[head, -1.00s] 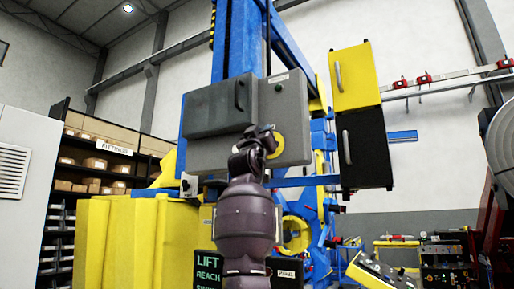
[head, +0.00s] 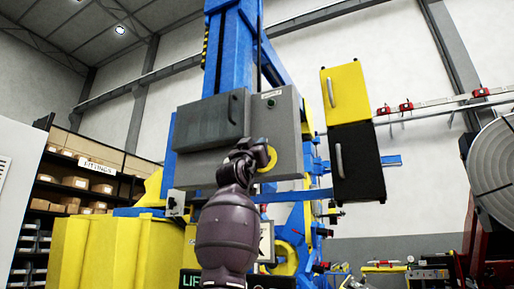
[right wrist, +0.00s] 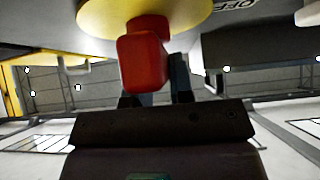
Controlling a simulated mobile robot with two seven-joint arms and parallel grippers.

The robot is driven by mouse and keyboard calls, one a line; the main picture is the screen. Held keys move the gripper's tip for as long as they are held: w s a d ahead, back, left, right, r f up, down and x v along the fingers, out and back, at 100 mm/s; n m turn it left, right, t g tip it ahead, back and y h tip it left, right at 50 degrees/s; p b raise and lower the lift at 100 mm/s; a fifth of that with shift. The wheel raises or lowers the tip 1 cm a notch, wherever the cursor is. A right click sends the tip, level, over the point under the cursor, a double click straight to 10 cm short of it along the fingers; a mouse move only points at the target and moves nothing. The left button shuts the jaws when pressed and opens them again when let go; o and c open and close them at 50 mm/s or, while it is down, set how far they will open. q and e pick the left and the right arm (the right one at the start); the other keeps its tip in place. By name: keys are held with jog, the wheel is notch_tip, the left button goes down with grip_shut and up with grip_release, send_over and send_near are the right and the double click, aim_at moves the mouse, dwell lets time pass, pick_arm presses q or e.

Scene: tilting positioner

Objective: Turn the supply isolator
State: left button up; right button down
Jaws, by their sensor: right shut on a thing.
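The supply isolator is a yellow disc (head: 267,161) on the front of a grey cabinet (head: 287,128). In the right wrist view the yellow disc (right wrist: 150,14) carries a red handle (right wrist: 143,62), and the letters OFF stand on the grey face to its right. My right gripper (right wrist: 155,92) is shut on the red handle, its fingers partly hidden behind it. In the head view my right arm's wrist (head: 240,165) covers the left part of the disc, and the handle is hidden. My left gripper is not in view.
A dark grey box (head: 212,120) sticks out left of the isolator. A yellow and black cabinet (head: 345,95) hangs to the right on the blue frame (head: 229,55). Yellow covers (head: 105,250) stand at lower left, before shelves with cartons. A large round plate (head: 495,165) is at far right.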

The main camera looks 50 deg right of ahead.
jog(key=c, duration=1)
grip_release()
jog(key=v, duration=1)
jog(key=shift+a+f, duration=0.2)
jog(key=shift+f, duration=0.15)
